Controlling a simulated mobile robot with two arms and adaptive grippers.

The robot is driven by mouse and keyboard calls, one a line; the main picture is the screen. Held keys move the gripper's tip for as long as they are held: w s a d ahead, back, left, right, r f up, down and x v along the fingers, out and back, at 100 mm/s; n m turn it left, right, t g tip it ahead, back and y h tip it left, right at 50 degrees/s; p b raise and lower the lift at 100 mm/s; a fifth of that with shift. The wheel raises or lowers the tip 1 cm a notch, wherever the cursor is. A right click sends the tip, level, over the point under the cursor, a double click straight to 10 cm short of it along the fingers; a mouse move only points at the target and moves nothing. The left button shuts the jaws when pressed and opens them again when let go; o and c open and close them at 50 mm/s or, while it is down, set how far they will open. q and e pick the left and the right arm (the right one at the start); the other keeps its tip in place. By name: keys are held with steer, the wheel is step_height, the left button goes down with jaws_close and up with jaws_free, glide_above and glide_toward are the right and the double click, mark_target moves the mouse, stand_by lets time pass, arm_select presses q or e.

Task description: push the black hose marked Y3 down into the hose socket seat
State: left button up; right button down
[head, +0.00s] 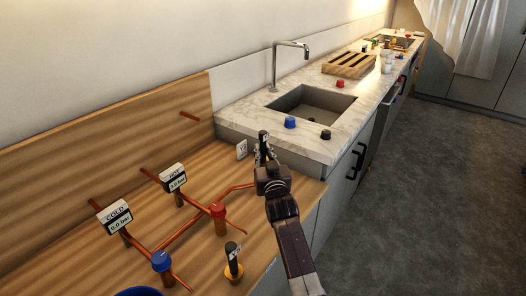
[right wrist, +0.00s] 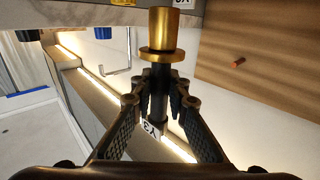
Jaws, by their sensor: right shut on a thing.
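My right gripper (head: 264,157) is shut on the black hose (head: 263,137) and holds it upright over the back edge of the wooden counter. In the right wrist view the fingers (right wrist: 161,90) pinch the hose (right wrist: 160,78) from both sides. A white Y3 tag (right wrist: 153,130) shows on the hose. The brass socket seat (right wrist: 163,28) is in line with the hose end, which meets its flange; how deep it sits cannot be told. A white Y3 sign (head: 241,149) stands beside it. My left gripper is not in view.
Another black hose (head: 232,252) stands in a brass seat in front. A sink (head: 312,103) lies behind.

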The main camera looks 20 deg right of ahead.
steer(key=shift+f+b, duration=2.25)
steer(key=shift+f, duration=0.75)
steer(key=shift+f, duration=0.1)
steer(key=shift+f+b, duration=0.45)
steer(key=shift+f, duration=0.1)
steer(key=shift+f+b, duration=0.6)
steer(key=shift+f, duration=0.1)
steer(key=shift+r+p, duration=0.2)
steer(key=shift+p, duration=0.1)
steer(key=shift+r+p, duration=0.65)
steer(key=shift+r, duration=0.15)
steer(key=shift+r+p, duration=3.05)
steer(key=shift+r, duration=0.4)
